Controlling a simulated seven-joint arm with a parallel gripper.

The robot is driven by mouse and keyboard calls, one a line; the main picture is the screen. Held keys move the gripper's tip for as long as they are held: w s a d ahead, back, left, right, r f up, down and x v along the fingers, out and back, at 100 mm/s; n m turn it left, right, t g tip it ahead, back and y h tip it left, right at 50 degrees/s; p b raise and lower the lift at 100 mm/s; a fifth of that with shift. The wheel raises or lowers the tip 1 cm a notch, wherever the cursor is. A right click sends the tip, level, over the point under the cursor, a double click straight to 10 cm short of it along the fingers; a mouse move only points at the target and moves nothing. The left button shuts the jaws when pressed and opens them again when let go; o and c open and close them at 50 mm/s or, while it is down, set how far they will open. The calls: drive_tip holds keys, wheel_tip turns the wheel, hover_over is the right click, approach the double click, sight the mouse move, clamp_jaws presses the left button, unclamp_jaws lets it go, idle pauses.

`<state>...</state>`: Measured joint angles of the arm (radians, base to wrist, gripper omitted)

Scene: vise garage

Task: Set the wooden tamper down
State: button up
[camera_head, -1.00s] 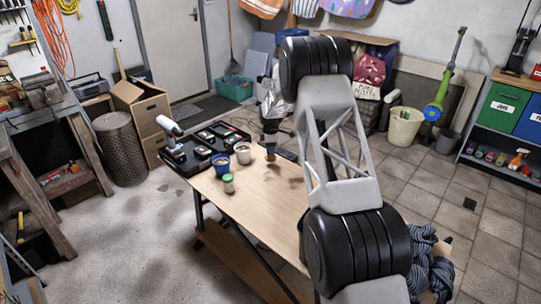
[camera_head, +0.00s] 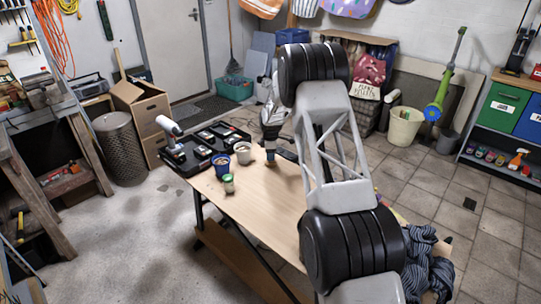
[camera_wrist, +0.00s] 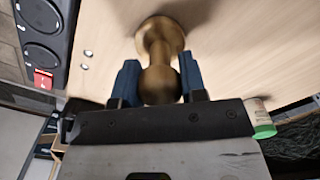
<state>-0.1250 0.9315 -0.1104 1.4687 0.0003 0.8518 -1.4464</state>
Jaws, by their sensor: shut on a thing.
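The wooden tamper is in my gripper, which shows at the far part of the table (camera_head: 269,152) in the head view. In the wrist view my gripper (camera_wrist: 160,84) has its two blue fingers on either side of the wooden tamper (camera_wrist: 160,38), shut on its rounded knob. The tamper's neck and wide round foot point away from the gripper towards the light wooden tabletop. I cannot tell for certain whether the foot touches the tabletop. In the head view the tamper is too small to make out clearly.
A black tray (camera_head: 190,158) with tools lies at the table's left end. A blue cup (camera_head: 222,165), a pale cup (camera_head: 243,153) and a green-lidded jar (camera_head: 228,183) stand left of my gripper. Dark striped cloth (camera_head: 425,262) lies at the right. The table's middle is clear.

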drive_tip(key=shift+f, duration=0.1)
drive_tip(key=o, duration=0.8)
drive_tip(key=shift+r, duration=6.15)
